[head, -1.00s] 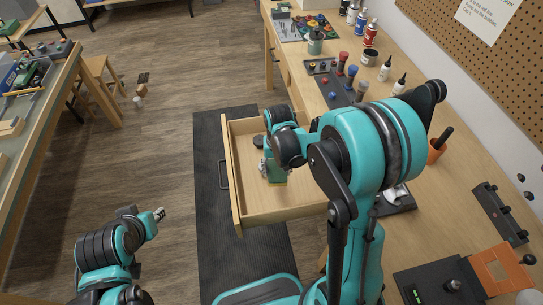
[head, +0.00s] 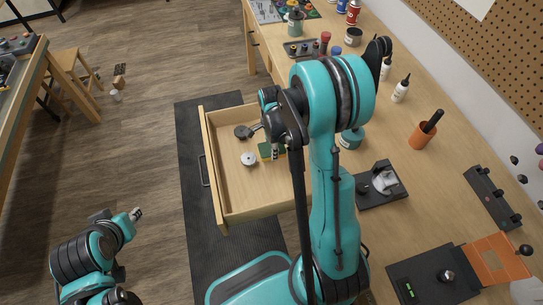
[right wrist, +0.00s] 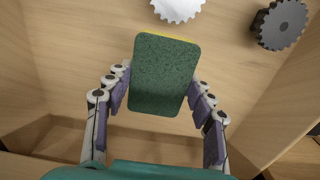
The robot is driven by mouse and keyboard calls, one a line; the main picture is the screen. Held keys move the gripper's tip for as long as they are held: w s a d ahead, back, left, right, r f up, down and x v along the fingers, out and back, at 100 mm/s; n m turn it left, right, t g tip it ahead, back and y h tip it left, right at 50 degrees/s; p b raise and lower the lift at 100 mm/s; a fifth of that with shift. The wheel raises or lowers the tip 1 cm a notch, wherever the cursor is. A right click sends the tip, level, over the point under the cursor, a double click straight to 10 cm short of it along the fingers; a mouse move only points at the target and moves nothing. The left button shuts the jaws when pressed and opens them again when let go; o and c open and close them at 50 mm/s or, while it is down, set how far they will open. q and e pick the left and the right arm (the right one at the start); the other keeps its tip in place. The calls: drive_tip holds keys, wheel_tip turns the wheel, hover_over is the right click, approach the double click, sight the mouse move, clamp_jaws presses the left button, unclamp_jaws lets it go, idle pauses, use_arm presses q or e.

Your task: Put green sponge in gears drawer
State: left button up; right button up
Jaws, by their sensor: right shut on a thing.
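The green sponge (right wrist: 166,75), with a thin yellow layer, is between the fingers of my right gripper (right wrist: 163,95), which is shut on it. In the head view the sponge (head: 265,151) shows over the open wooden drawer (head: 222,184), partly hidden by my right gripper (head: 275,153). I cannot tell whether it touches the drawer floor. A light grey gear (head: 249,159) and a dark gear (head: 243,132) lie in the drawer, left of the sponge. My left gripper (head: 137,214) is away from the drawer at lower left; its jaw state is unclear.
The workbench (head: 400,140) right of the drawer holds bottles, an orange cup (head: 423,136) and black fixtures. My right arm covers the drawer's right part. Drawer floor is free near the front. A stool (head: 75,70) stands at far left.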

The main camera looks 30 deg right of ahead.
drive_tip(key=shift+f+b, duration=0.65)
drive_tip(key=shift+f, duration=1.45)
drive_tip(key=o, duration=1.2)
drive_tip(key=shift+f, duration=0.15)
